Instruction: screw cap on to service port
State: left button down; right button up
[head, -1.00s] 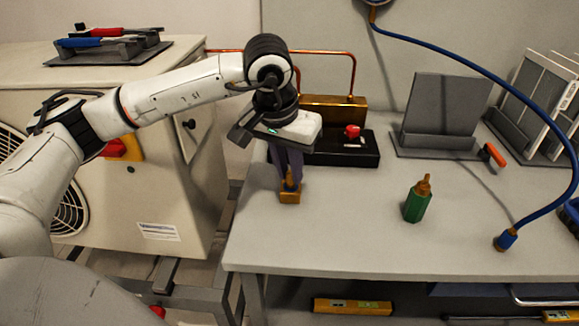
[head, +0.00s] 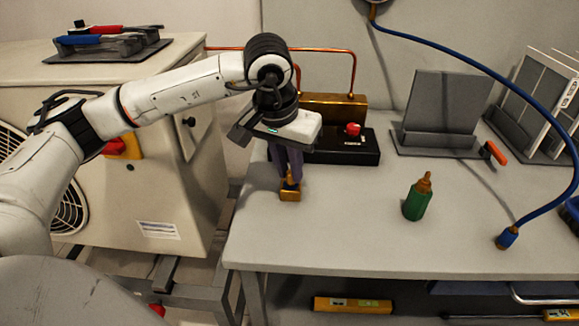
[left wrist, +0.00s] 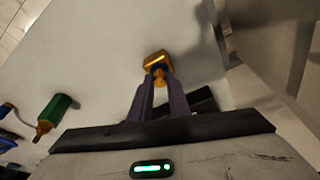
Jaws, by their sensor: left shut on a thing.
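A small brass block (head: 290,194) stands on the grey bench near its left end, with a slim brass piece rising from its top. My left gripper (head: 289,178) points down over it, its dark purple fingers shut on that upper brass piece. In the left wrist view the block (left wrist: 157,60) lies just beyond the fingertips, and the brass piece (left wrist: 159,77) shows between them. The fingers partly hide it, so I cannot tell cap from port or how they are seated. My right gripper is not in view.
A green bottle-like fitting with a brass tip (head: 416,202) stands right of the block on the bench (head: 350,235). Behind are a black box with a red knob (head: 353,130) and a grey stand (head: 440,115). A blue hose (head: 500,80) arches at the right. The middle front is clear.

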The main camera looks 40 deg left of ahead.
pick_arm(q)
jog(key=shift+f, duration=0.1)
dwell(0.5)
jog(key=shift+m, duration=0.5)
jog(key=shift+f+m+h+b, duration=0.1)
jog(key=shift+m+h+b, duration=0.3)
jog(key=shift+m, duration=0.3)
jog(key=m, duration=0.3)
jog(key=shift+h, duration=0.4)
jog(key=shift+d, duration=0.1)
jog(key=c, duration=1.9)
grip_release()
jog(key=shift+o, duration=0.2)
